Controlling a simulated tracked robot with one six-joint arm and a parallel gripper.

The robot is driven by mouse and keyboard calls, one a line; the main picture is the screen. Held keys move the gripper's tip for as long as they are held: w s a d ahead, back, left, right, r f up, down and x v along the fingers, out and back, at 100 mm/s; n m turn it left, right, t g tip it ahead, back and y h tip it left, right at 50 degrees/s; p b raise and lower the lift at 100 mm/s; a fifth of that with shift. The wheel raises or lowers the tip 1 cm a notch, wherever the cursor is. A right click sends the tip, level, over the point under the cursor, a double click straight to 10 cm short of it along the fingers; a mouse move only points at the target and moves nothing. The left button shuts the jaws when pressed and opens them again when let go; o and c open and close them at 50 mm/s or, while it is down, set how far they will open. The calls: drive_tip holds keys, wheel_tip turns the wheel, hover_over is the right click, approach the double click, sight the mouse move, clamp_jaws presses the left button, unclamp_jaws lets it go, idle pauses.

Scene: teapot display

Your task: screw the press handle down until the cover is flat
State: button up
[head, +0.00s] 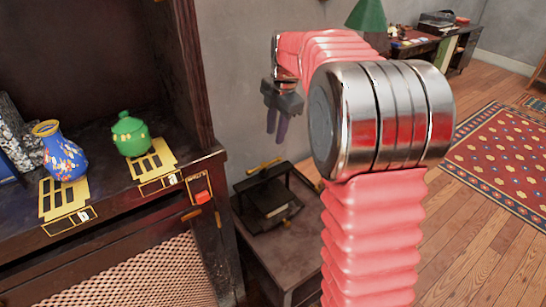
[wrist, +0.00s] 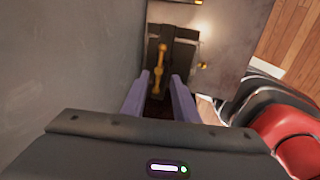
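The press (head: 240,205) is a dark frame on a small side table, low in the middle of the head view. Its brass handle (head: 264,167) lies across the top bar. A grey, flat piece (head: 272,200) shows inside the frame; I cannot tell whether this is the cover or whether it is flat. My gripper (head: 277,138) hangs above the press, fingers down. In the wrist view the purple fingers are apart, and the brass handle (wrist: 158,66) shows beyond and between their tips. My gripper (wrist: 158,82) is open and empty, not touching the handle.
A dark cabinet stands left, holding a blue vase (head: 64,160), a green pot (head: 130,135) and a red button (head: 203,197). A grey wall is close behind the press. A cluttered desk (head: 430,45) and patterned rug (head: 510,150) are farther right.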

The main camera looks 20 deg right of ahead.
sight(272, 162)
drive_tip(key=f, duration=0.4)
drive_tip(key=w+f, duration=0.1)
drive_tip(key=f, duration=0.2)
drive_tip(key=w+f, duration=0.1)
drive_tip(key=f, duration=0.3)
drive_tip(key=shift+w+a+f, duration=0.1)
drive_tip(key=shift+a+f, duration=0.15)
drive_tip(key=shift+f, duration=0.1)
clamp_jaws()
drive_tip(key=shift+d, duration=0.1)
